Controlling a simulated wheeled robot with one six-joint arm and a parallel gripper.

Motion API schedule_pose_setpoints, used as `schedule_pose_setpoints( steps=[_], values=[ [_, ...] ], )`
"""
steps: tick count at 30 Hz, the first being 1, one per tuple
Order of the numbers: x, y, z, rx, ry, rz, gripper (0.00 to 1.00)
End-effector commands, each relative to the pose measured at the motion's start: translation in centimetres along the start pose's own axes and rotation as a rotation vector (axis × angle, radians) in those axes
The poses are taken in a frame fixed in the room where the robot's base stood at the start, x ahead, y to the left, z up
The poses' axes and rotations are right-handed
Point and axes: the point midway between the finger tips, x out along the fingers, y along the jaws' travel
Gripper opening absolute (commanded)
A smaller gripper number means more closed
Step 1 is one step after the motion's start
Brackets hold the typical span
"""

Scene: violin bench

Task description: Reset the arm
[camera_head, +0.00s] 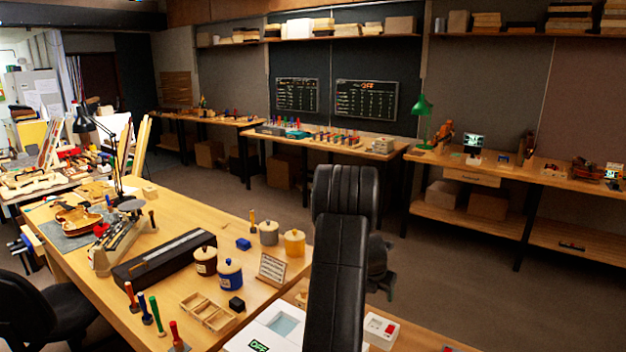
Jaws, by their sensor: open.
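My black arm rises from the bottom centre of the head view and folds over at the top. My gripper (384,284) shows partly behind the arm's right side, above the floor. It looks open, and I see nothing held in it. Most of the gripper is hidden by the arm.
The wooden bench (181,223) at left carries a violin body (79,217), a long black case (164,259), several jars, including a yellow one (294,243), and a wooden tray (208,311). A white device (381,331) lies right of the arm. Open floor (450,285) extends to the right.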

Motion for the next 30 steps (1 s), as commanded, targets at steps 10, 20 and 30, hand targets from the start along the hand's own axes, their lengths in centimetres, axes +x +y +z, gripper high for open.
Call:
schedule_pose_setpoints(
  steps=[10,20,30],
  values=[
    [3.3,0.5,-1.6,-0.008,0.001,0.003,0.62],
    [4.0,0.5,-1.9,-0.008,0.001,0.003,0.62],
    [3.9,0.4,-1.9,-0.005,0.002,0.002,0.62]
  ],
)
